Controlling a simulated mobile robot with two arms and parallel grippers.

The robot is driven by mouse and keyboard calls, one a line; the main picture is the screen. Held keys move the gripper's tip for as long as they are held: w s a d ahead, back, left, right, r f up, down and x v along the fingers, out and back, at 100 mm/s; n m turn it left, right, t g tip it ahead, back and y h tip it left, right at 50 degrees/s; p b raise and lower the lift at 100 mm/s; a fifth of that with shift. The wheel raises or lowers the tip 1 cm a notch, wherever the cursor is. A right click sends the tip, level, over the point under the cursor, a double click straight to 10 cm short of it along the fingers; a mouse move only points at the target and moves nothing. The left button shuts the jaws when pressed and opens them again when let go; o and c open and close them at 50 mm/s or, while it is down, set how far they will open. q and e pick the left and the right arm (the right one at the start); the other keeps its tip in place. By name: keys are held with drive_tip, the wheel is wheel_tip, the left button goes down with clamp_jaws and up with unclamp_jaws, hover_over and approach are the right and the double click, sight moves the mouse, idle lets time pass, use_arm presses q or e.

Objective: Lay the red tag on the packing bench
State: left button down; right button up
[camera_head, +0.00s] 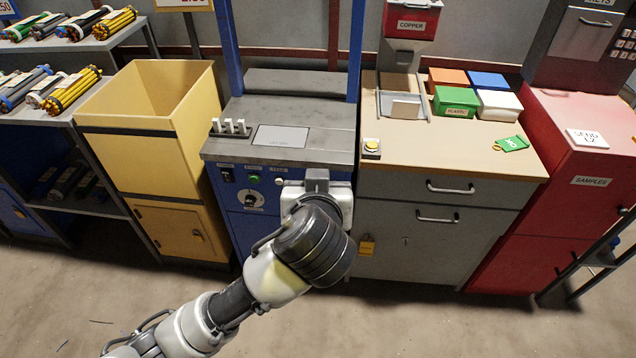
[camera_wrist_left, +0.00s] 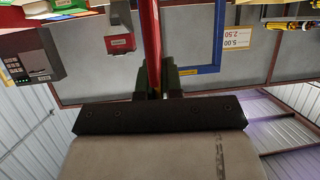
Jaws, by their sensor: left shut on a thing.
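My left gripper (camera_head: 317,180) is in front of the blue machine's front edge, seen mostly from behind in the head view. In the left wrist view its jaws (camera_wrist_left: 157,82) are shut on a narrow red piece (camera_wrist_left: 151,40), seen edge-on, which looks like the red tag. Its face cannot be seen there, and in the head view it is hidden behind my gripper. The wood-topped bench (camera_head: 400,160), which looks like the packing bench, stands right of my gripper. A green tag (camera_head: 512,143) lies on its right part. My right gripper is not in view.
Orange, blue, green and white boxes (camera_head: 498,104), a red copper hopper (camera_head: 411,22) and a yellow button (camera_head: 371,146) occupy the bench. Its front middle is clear. Blue machine (camera_head: 279,155) and yellow bin (camera_head: 150,100) stand left, a red samples cabinet (camera_head: 590,160) right.

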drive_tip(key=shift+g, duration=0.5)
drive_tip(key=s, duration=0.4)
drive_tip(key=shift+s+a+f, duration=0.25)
